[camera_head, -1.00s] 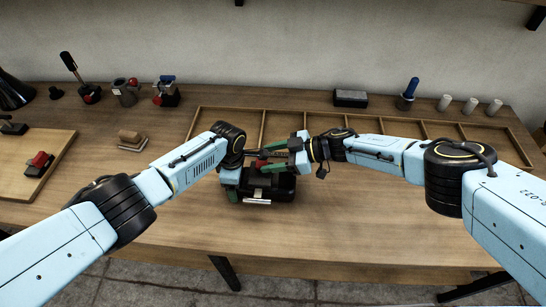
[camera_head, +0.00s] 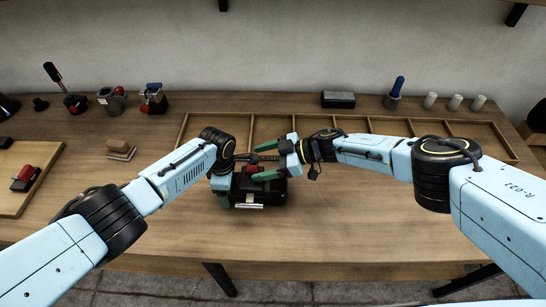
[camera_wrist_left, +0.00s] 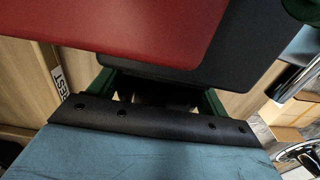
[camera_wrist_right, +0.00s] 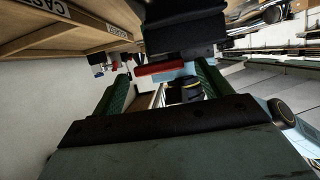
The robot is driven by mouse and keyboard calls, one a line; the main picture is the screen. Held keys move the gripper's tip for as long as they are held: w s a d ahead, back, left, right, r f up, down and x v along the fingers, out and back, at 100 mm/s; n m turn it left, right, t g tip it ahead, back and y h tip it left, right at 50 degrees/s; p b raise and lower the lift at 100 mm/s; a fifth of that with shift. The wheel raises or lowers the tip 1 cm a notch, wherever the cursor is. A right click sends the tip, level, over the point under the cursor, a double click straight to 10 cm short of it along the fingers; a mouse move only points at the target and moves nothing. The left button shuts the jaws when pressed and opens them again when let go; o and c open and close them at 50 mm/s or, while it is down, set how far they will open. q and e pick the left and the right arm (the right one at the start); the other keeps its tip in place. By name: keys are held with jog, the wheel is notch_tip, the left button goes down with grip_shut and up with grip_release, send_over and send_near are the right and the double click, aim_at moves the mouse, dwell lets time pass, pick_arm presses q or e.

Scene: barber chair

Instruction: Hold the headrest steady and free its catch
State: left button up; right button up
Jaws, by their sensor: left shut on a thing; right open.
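The headrest (camera_head: 272,193) is a dark block with a red part on top, standing on the bench below both grippers. My left gripper (camera_head: 222,184) is shut on the headrest at its left side. In the left wrist view, a red panel (camera_wrist_left: 130,25) and a dark panel (camera_wrist_left: 240,50) fill the top, and the green fingers (camera_wrist_left: 160,97) close on a dark part. My right gripper (camera_head: 267,162) is open above the headrest. In the right wrist view, its spread fingers (camera_wrist_right: 160,82) point at a red bar (camera_wrist_right: 160,68) under a black block (camera_wrist_right: 185,35). I cannot make out the catch clearly.
A shallow divided wooden tray (camera_head: 390,127) lies behind the grippers. A board with a red-topped device (camera_head: 26,178) lies at far left. The front of the bench (camera_head: 370,225) is clear.

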jog(key=v, duration=1.2)
jog(key=shift+a+r, duration=0.1)
pick_arm(q)
jog(key=o, duration=1.5)
jog(key=shift+o, duration=0.2)
jog(key=shift+r, duration=0.1)
